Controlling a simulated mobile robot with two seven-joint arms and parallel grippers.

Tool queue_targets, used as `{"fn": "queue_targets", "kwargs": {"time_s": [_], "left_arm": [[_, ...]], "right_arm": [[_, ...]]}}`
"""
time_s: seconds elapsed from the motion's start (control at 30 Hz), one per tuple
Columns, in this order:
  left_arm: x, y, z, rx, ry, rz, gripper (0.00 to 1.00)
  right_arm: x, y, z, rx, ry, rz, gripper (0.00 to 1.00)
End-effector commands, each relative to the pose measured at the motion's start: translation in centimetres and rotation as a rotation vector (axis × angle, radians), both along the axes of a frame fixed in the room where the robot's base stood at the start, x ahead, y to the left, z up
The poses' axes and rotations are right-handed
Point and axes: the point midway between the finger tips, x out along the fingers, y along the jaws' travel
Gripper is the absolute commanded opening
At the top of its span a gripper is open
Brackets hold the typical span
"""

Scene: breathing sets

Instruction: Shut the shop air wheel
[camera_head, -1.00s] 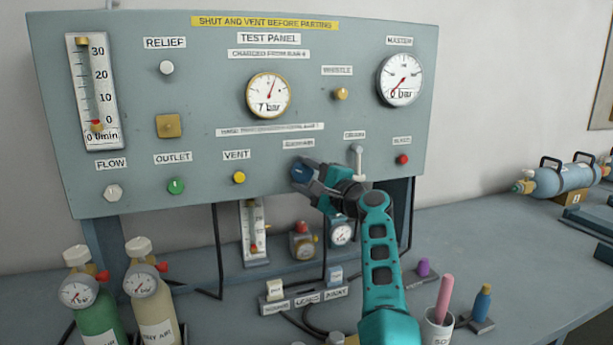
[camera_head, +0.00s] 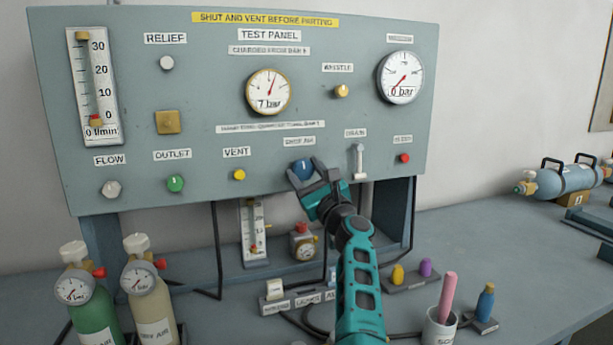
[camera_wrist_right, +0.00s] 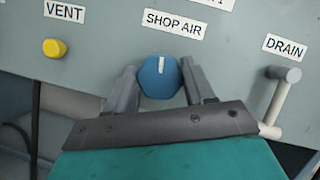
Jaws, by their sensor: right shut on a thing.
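The shop air wheel is a blue knob (camera_head: 302,169) on the test panel (camera_head: 330,110), below its SHOP AIR label. In the right wrist view the blue wheel (camera_wrist_right: 160,77) has a white mark near its top, pointing almost straight up. My right gripper (camera_head: 312,176) is shut on the wheel, with one finger on each side of it. It also shows in the right wrist view (camera_wrist_right: 160,88). My left gripper is not in view.
The yellow VENT knob (camera_wrist_right: 55,48) is left of the wheel, and the DRAIN lever (camera_wrist_right: 281,95) is close on the right. The panel gauge (camera_head: 268,92) reads 7 bar; the master gauge (camera_head: 401,77) reads 0 bar. Gas bottles (camera_head: 152,295) stand at lower left.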

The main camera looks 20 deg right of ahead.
Motion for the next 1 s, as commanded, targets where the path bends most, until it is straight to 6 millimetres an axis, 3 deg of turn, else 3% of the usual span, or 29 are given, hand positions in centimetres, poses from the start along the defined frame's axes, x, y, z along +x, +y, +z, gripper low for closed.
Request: {"fn": "queue_targets", "kwargs": {"time_s": [0.3,0.87,0.9,1.0], "left_arm": [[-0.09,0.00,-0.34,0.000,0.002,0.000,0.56],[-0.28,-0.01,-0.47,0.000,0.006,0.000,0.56],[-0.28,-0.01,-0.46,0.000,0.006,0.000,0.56],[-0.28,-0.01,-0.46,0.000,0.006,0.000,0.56]], "right_arm": [[0.00,0.16,-0.09,0.135,0.005,0.002,0.23],[0.00,0.13,0.02,0.168,0.005,0.002,0.23],[0.00,0.13,0.02,0.168,0.005,0.002,0.54],[0.01,0.12,0.03,0.167,0.005,0.001,0.64]]}}
